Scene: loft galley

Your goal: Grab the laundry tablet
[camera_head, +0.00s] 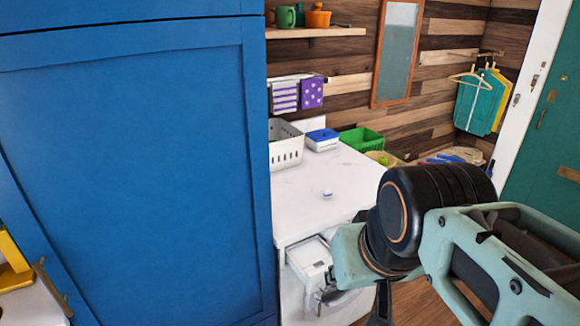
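A small white and blue piece, which looks like the laundry tablet (327,193), lies on the white countertop (300,215), near the middle of its bare part. My arm reaches in from the lower right, and its black and pale green joint stands in front of the counter's right side. A dark narrow part below that joint, possibly my gripper (381,304), runs down out of the frame. It is apart from the tablet, lower and to the right in the picture. Its fingertips cannot be made out, so its opening and any contents are hidden.
A white perforated basket (286,152), a blue-lidded box (322,140) and a green crate (362,140) stand at the counter's back. A tall blue cabinet (140,170) blocks the left. A front-loading washer (335,308) is under the counter. The counter around the tablet is clear.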

